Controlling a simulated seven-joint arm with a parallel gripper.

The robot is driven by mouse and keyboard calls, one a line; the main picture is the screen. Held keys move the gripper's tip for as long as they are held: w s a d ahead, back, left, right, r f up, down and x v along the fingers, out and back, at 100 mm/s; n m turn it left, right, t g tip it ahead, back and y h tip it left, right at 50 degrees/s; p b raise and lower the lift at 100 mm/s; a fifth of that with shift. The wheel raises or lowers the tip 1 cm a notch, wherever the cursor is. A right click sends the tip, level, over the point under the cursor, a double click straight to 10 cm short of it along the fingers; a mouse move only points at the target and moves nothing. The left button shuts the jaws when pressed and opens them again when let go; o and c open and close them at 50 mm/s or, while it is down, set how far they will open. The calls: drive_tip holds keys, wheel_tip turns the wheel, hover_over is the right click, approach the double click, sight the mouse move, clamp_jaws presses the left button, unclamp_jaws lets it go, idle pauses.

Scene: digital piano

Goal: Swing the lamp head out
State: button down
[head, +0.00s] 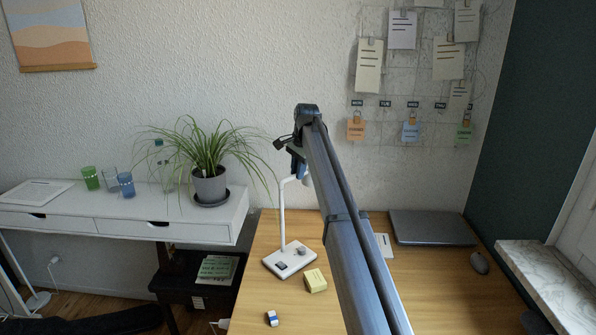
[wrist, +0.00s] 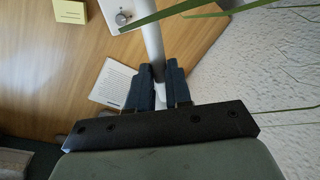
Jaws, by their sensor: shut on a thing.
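The white desk lamp has a flat base (head: 280,264) on the wooden desk and a thin upright post (head: 282,215). Its short upper arm (head: 289,180) bends right toward the lamp head (head: 306,181), which is mostly hidden by my gripper and arm. My gripper (head: 299,170) is high above the desk, pointing down at the lamp's top. In the wrist view my gripper (wrist: 159,72) has its two dark blue fingers on either side of the white lamp head (wrist: 160,96), shut on it. The post (wrist: 152,42) runs away from the fingers toward the base (wrist: 124,14).
A potted plant (head: 209,186) on the white side table reaches its leaves toward the lamp. A yellow note block (head: 315,281) and an eraser (head: 272,319) lie near the base. A closed laptop (head: 432,228) and mouse (head: 479,263) are at the right. The wall is close behind.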

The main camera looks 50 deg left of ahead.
drive_tip(key=shift+d, duration=0.15)
idle(0.5)
drive_tip(key=s+d+m+t+h, duration=0.2)
drive_tip(key=s+d+m, duration=0.4)
drive_tip(key=m, duration=1.1)
drive_tip(key=shift+s+m, duration=0.3)
drive_tip(key=shift+s, duration=0.4)
drive_tip(key=c, duration=1.1)
unclamp_jaws()
drive_tip(key=shift+o, duration=0.2)
wheel_tip(320, 180, up, 14)
drive_tip(key=s, duration=0.2)
drive_tip(key=shift+s+f, duration=0.2)
drive_tip(key=shift+s, duration=0.15)
